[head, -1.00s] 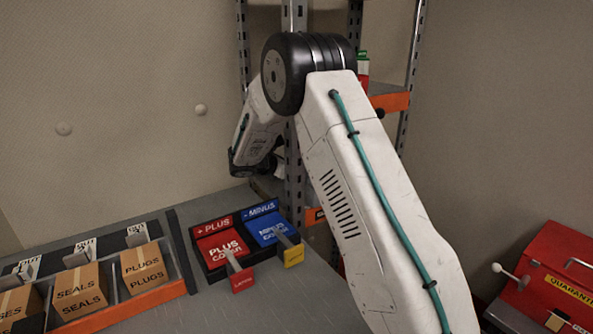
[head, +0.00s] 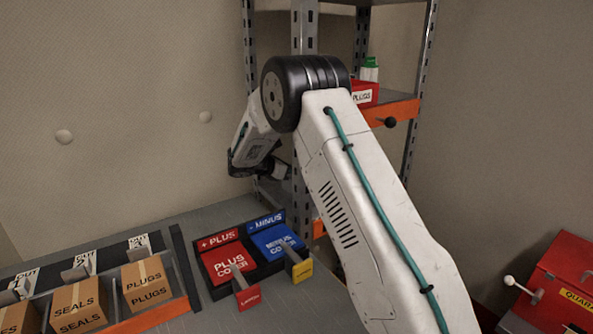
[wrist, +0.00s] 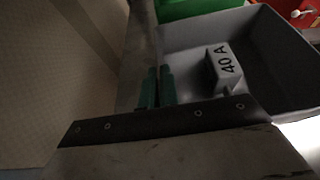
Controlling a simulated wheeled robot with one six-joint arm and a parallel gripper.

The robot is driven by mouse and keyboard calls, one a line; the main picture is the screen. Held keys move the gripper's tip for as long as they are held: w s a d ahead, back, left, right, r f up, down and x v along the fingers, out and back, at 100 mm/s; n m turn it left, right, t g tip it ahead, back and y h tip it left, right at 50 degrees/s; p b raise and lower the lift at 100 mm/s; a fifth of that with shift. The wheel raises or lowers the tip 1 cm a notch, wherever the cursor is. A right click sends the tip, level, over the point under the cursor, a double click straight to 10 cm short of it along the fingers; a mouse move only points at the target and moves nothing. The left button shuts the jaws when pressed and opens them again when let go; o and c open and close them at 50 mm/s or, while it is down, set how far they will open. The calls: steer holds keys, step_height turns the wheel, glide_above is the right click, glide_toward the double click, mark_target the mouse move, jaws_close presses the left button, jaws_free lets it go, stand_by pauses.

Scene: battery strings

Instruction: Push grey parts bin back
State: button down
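The grey parts bin (wrist: 285,62) fills the right half of the wrist view, open side up, with a grey block marked 40 A (wrist: 222,68) inside. My gripper (wrist: 158,86) shows its two green fingers close together, with only a thin dark line between them. They are at the left side of the bin; I cannot tell whether they touch its wall. In the head view my wrist (head: 258,163) reaches in by the shelf's left upright, and the fingers and grey bin cannot be made out clearly there.
A green bin (wrist: 190,8) lies beyond the grey one. A metal shelf upright (head: 304,160) stands close to my arm. A red PLUGS bin (head: 365,94) sits on the upper shelf. The bench (head: 290,308) holds PLUS (head: 230,265) and MINUS (head: 277,242) cover trays.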

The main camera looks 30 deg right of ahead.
steer(key=c, duration=1.6)
jaws_free()
steer(key=v, duration=0.8)
steer(key=shift+d, duration=0.1)
